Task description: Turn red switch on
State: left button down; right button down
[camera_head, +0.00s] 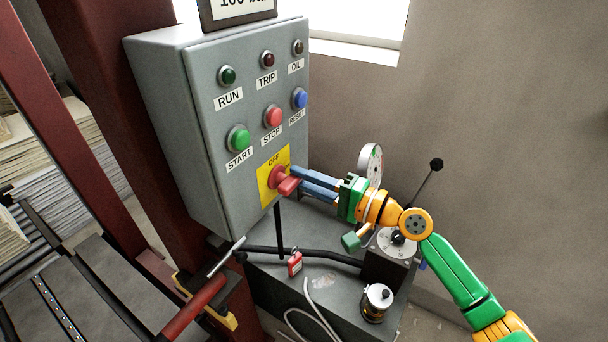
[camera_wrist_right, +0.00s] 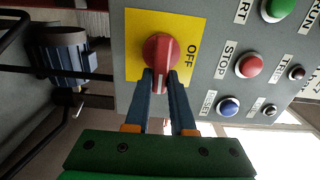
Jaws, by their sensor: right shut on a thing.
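The red switch (camera_head: 284,181) is a rotary knob on a yellow plate (camera_head: 265,190) low on the front of a grey control box (camera_head: 211,160). The word OFF is printed on the plate. My right gripper (camera_head: 294,177) reaches in from the right with its blue fingers at the knob. In the right wrist view the red switch (camera_wrist_right: 161,52) has a white mark on its handle, and the fingers of the right gripper (camera_wrist_right: 162,80) are shut on the handle. The fingers hide part of the plate's lettering. My left gripper is not in view.
START (camera_head: 238,138), STOP (camera_head: 273,116) and RESET (camera_head: 299,98) buttons sit above the switch, with indicator lamps higher up. A round gauge (camera_head: 370,163) stands behind my right gripper.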

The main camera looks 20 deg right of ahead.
jog(key=shift+m, duration=0.3)
jog(key=c, duration=0.8)
grip_release()
jog(key=shift+f, duration=0.1)
jog(key=shift+o, duration=0.2)
jog(key=shift+s+d+f, duration=0.1)
jog(key=shift+s+d, duration=0.05)
jog(key=b+v, duration=0.3)
jog(key=v, duration=0.3)
jog(key=shift+s+d+b, duration=0.25)
jog(key=shift+s+b, duration=0.05)
jog(key=shift+b, duration=0.1)
